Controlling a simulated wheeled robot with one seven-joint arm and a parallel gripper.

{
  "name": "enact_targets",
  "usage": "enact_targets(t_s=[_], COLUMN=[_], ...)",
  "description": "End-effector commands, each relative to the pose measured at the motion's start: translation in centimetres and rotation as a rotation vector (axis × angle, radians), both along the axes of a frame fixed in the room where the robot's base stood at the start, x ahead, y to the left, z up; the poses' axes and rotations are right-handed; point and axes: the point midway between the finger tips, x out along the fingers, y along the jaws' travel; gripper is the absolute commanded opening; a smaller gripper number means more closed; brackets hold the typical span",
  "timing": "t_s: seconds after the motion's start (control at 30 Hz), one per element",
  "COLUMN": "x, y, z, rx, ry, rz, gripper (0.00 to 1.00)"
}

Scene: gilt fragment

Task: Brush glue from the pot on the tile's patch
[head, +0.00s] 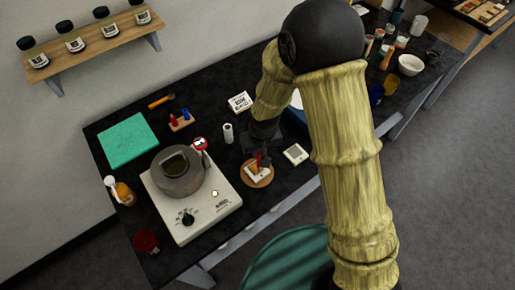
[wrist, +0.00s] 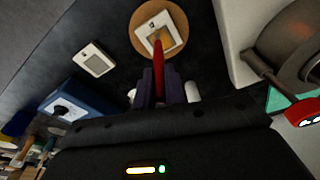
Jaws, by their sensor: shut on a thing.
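The grey glue pot (head: 180,183) sits on a white hot plate (head: 212,208) at the left of the black bench; its side shows at the right of the wrist view (wrist: 302,28). The white tile (wrist: 144,32) lies on a round wooden board (wrist: 176,46), with a brownish patch (wrist: 167,41) on it. My gripper (wrist: 165,88) is shut on a red-handled brush (wrist: 158,72), which points at the tile. In the head view my gripper (head: 262,143) is over the board's far side. The bristles look to be over the patch; I cannot tell whether they touch.
A green mat (head: 128,141) and an orange bottle (head: 120,191) are at the left. My arm hides the bench's middle.

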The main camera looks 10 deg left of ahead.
Motion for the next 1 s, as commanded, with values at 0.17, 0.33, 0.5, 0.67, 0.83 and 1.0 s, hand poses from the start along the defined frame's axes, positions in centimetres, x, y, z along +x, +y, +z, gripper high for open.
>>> enact_targets(t_s=[0.17, 0.33, 0.5, 0.67, 0.83, 1.0], x=[0.0, 0.0, -0.1, -0.1, -0.1, -0.1], y=[0.0, 0.0, -0.1, -0.1, -0.1, -0.1], z=[0.3, 1.7, 3.1, 4.4, 5.7, 6.1], rx=[-0.001, -0.001, -0.001, 0.000, 0.000, -0.001], ry=[0.001, 0.001, 0.001, 0.000, 0.000, 0.001], rz=[0.000, 0.000, 0.000, 0.000, 0.000, 0.000], gripper=[0.00, 0.00, 0.00, 0.00, 0.00, 0.00])
